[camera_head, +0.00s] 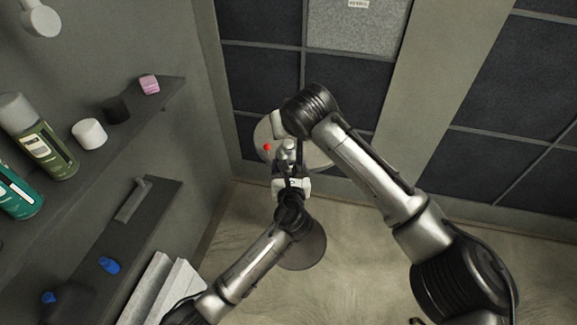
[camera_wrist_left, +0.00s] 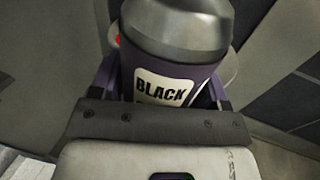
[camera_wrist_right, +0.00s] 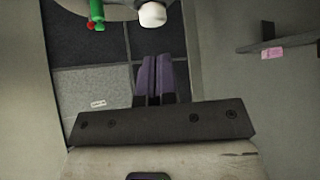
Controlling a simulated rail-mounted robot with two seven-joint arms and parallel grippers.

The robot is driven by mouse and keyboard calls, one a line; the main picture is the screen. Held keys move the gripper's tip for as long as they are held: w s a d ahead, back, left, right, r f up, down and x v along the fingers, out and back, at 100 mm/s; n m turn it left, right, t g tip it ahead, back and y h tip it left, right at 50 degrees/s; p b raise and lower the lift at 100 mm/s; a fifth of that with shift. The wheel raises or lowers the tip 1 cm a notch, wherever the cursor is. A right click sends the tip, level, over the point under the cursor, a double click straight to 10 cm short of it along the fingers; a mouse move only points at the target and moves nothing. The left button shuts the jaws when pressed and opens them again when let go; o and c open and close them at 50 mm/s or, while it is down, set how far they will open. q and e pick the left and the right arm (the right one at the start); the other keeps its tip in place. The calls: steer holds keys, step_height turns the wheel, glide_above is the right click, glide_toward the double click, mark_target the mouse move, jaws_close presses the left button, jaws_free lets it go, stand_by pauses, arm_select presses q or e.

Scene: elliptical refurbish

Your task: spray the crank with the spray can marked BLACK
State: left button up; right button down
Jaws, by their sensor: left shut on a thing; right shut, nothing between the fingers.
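My left gripper (camera_head: 290,168) is shut on the spray can (camera_wrist_left: 172,50), which has a grey top, a dark purplish body and a pale label reading BLACK. In the head view the can's top (camera_head: 289,146) shows at the pale round table. A red knob (camera_head: 267,147) stands just left of it; red also peeks out behind the can in the left wrist view. The right wrist view shows a green part with a red end (camera_wrist_right: 97,14), possibly the crank, cut off by the frame. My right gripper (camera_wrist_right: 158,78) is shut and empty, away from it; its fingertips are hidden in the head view.
The round table (camera_head: 318,150) stands near the dark-panelled wall. Left shelves hold a green can (camera_head: 45,145), a teal can (camera_head: 18,195), a white cylinder (camera_head: 90,133), a black cylinder (camera_head: 115,110) and a pink box (camera_head: 149,84).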

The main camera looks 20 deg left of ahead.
steer(key=shift+r, duration=0.9)
steer(key=shift+r, duration=0.1)
steer(key=v, duration=1.2)
steer(key=shift+w+r+p, duration=0.1)
steer(key=shift+r+p, duration=0.35)
steer(key=shift+p, duration=0.1)
